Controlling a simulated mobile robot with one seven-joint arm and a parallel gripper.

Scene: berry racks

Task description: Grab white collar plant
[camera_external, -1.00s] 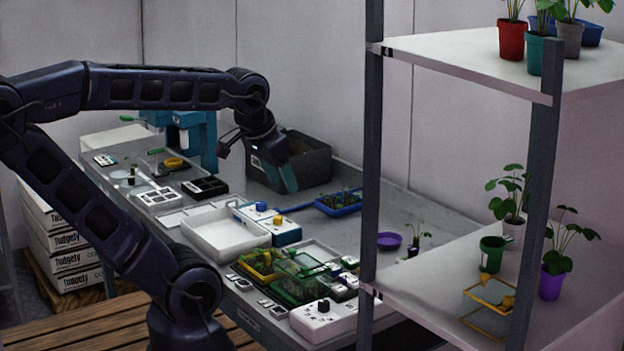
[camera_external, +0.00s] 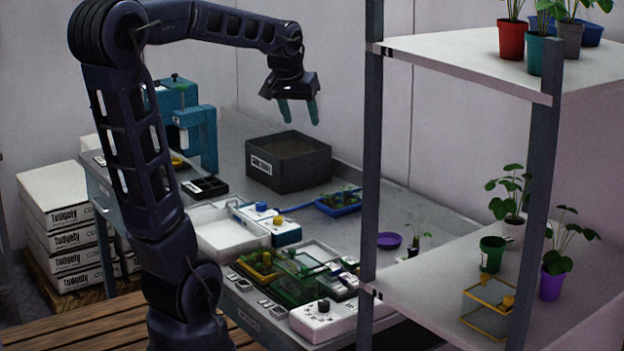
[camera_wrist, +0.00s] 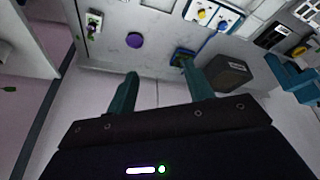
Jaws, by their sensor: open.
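A small green plant (camera_external: 418,241) stands on the bench beside a purple saucer (camera_external: 389,240). In the wrist view a plant in a white square collar (camera_wrist: 93,23) shows at the upper left, near the purple saucer (camera_wrist: 134,40); it appears to be this same plant. My gripper (camera_external: 300,120) is open and empty, high above the dark grey bin (camera_external: 262,165), well left of the plant. Its two teal fingers (camera_wrist: 158,72) are apart in the wrist view with nothing between them.
A rack post (camera_external: 372,150) and shelves (camera_external: 450,270) with potted plants stand at the right, near the plant. A blue tray of seedlings (camera_external: 338,203) lies between bin and saucer. White trays, green-lidded boxes and devices fill the bench front.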

